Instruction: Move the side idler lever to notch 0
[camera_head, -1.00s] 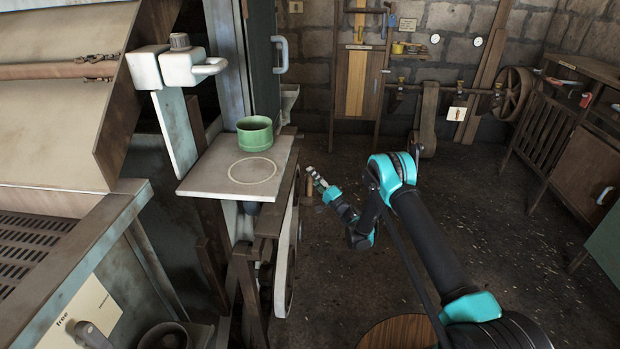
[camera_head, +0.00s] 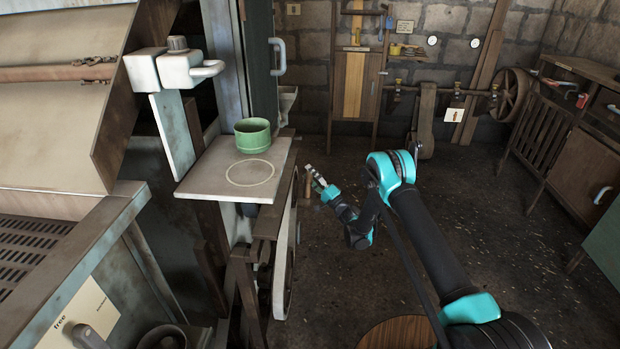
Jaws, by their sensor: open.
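My gripper (camera_head: 313,174) is small in the view, low beside the right side of the machine, just right of the grey shelf. Its jaws are open and point up and to the left, away from my arm. A short brown upright piece (camera_head: 307,187) shows right by the jaws. It may be the handle of the side idler lever, but it is too small to be sure. I cannot tell whether the jaws are around it or beside it. No notch marks can be read there. A pale wheel (camera_head: 284,262) at the machine's side is seen nearly edge-on.
A green cup (camera_head: 253,135) stands on the grey shelf (camera_head: 212,178), behind a drawn ring. A grey handle (camera_head: 86,336) sits by a plate marked "free" (camera_head: 88,307). A wooden round top (camera_head: 395,332) is at the bottom. The floor (camera_head: 460,205) beyond my arm is clear.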

